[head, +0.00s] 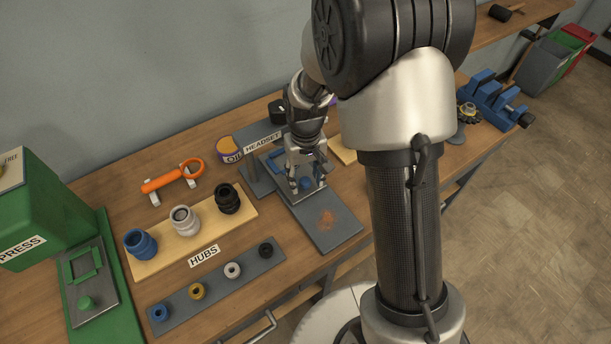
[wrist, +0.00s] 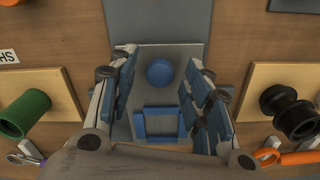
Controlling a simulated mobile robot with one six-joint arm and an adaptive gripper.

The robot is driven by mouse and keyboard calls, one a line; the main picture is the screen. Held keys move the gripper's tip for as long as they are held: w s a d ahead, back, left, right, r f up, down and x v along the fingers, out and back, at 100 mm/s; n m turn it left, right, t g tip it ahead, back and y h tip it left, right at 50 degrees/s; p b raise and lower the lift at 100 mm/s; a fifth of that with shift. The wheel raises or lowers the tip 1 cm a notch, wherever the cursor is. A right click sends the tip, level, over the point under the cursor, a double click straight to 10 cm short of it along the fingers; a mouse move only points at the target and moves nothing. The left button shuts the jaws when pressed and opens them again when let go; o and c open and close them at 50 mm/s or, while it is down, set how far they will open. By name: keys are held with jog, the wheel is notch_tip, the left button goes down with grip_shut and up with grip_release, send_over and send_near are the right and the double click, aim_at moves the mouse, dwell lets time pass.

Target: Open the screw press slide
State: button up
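The green press (head: 40,215) stands at the left of the head view, with a green square frame (head: 98,262) and green knob (head: 86,303) on its grey plate. A second, grey station labelled HEADSET has a similar plate (wrist: 148,55) with a blue frame (wrist: 160,138) and a round blue knob (wrist: 159,72). Which one is the screw press I cannot tell for sure. My gripper (head: 306,180) is over the HEADSET plate. In the wrist view its fingers (wrist: 160,75) are spread, one on each side of the blue knob. Whether they touch it is unclear.
A wooden board with several hubs (head: 185,220) and a grey strip of rings (head: 215,285) lie to the left. An orange tool (head: 175,177) and an OIL tin (head: 229,148) are behind. A blue vise (head: 490,97) is at the right.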

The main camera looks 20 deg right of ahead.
grip_shut()
dwell(0.3)
dwell(0.3)
